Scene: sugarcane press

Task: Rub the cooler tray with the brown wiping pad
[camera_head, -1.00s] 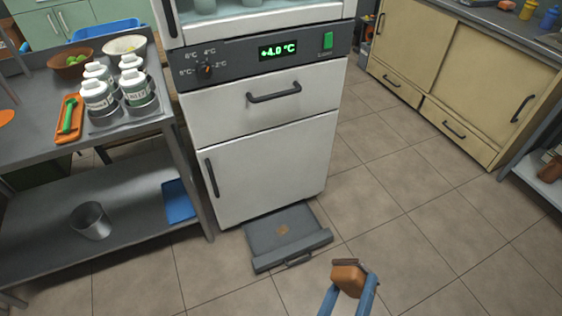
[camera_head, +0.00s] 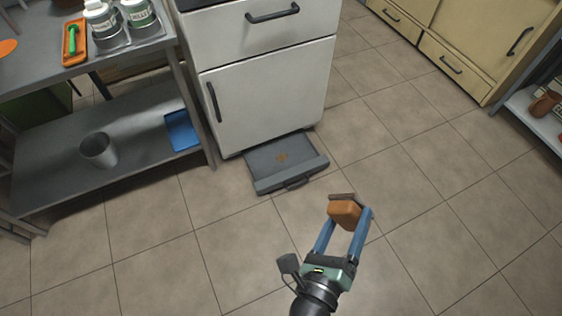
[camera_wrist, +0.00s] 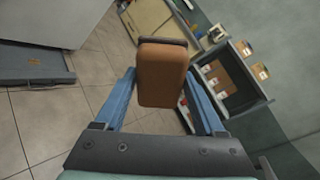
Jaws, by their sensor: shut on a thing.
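The cooler tray (camera_head: 268,176) is a flat grey drawer with a dark handle, pulled out at floor level under the white cooler. A brownish stain (camera_head: 282,157) shows on its surface. The tray also shows at the left edge of the wrist view (camera_wrist: 30,62). My gripper (camera_head: 345,212) is shut on the brown wiping pad (camera_head: 343,211), an orange-brown block with a darker strip along its far edge. The pad shows between the blue fingers in the wrist view (camera_wrist: 162,77). The gripper holds it above the floor, to the right of the tray and apart from it.
The white cooler (camera_head: 268,90) stands behind the tray. A grey metal shelf unit (camera_head: 60,175) with a grey cup (camera_head: 98,151) and a blue tray (camera_head: 182,131) is at left. Cream cabinets (camera_head: 455,40) stand at the back right. The tiled floor around the tray is clear.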

